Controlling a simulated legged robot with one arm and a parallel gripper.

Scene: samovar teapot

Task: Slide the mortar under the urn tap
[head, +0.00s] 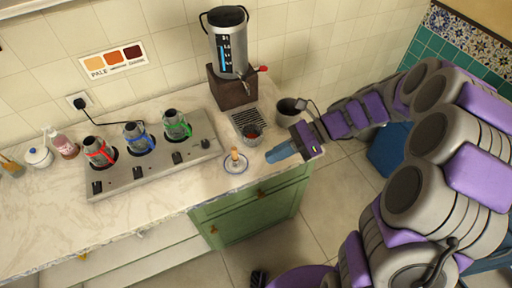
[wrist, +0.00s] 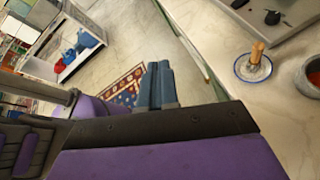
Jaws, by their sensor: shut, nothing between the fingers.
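The urn (head: 228,45) stands on a brown base at the back of the counter, and its red-handled tap (head: 248,76) points toward the front right. A slotted drip grille (head: 241,119) lies below the tap. A small grey bowl with red contents, which looks like the mortar (head: 252,138), sits at the grille's front edge. It is partly visible at the right edge of the wrist view (wrist: 314,74). My gripper (head: 270,157) is shut and empty, near the counter's front edge, to the right of and in front of the mortar, apart from it. Its closed fingers show in the wrist view (wrist: 160,68).
A blue-rimmed saucer (head: 229,166) with a wooden piece stands left of my gripper. A dark cup (head: 289,115) stands behind it, right of the grille. A metal stove (head: 134,180) with several coffee pots fills the left. The counter (head: 65,215) ends above green cabinets.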

